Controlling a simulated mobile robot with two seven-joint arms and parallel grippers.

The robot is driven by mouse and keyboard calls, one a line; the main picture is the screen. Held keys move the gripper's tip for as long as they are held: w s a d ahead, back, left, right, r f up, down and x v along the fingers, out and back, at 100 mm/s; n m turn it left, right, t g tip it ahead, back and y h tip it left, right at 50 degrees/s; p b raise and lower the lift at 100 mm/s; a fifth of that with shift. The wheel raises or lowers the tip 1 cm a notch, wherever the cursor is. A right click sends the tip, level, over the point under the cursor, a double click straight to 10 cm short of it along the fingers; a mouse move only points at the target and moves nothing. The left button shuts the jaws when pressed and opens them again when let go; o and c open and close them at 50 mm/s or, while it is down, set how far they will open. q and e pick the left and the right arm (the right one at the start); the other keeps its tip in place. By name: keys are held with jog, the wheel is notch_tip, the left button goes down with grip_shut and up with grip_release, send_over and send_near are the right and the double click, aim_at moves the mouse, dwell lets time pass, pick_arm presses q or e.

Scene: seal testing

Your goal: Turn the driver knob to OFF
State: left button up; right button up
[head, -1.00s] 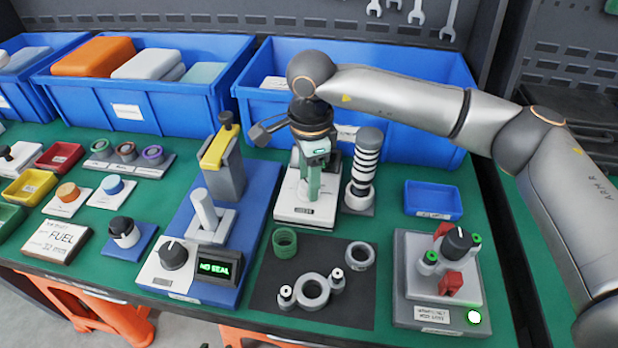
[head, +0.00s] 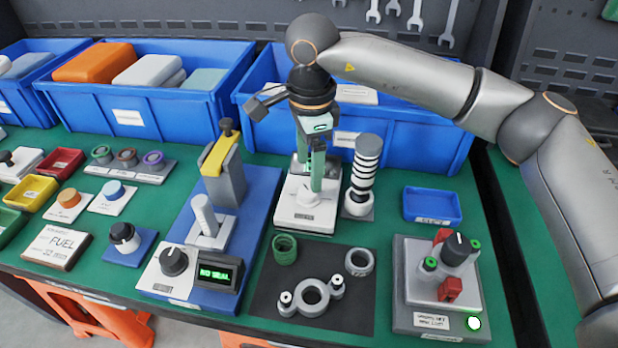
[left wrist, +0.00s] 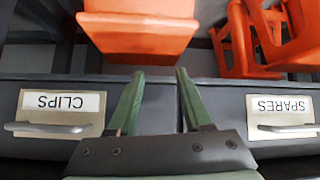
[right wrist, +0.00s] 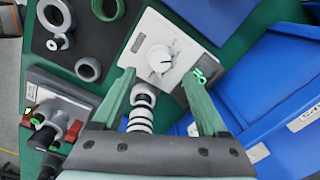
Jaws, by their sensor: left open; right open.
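A white box (head: 291,213) with a pale round knob (head: 308,197) stands mid-table, below my right gripper (head: 317,187). In the right wrist view the knob (right wrist: 160,58) has a dark pointer mark and lies just beyond and between the spread fingertips. My right gripper is open and empty, pointing down; I cannot tell whether its fingers touch the knob. A small green display (right wrist: 200,77) shows beside one finger. No label reading driver is legible. My left gripper (left wrist: 160,73) is open and empty, facing drawer fronts; it is outside the head view.
A black-and-white striped post (head: 366,168) stands close right of the box. A NO SEAL display unit (head: 218,276) with a black knob (head: 174,262) is left, a grey unit (head: 440,315) with a black knob right. Blue bins (head: 420,150) stand behind.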

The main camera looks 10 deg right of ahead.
aim_at(310, 193)
notch_tip(310, 193, up, 7)
jog(key=shift+s, duration=0.15)
jog(key=shift+s+f, duration=0.1)
jog(key=shift+f, duration=0.05)
dwell(0.7)
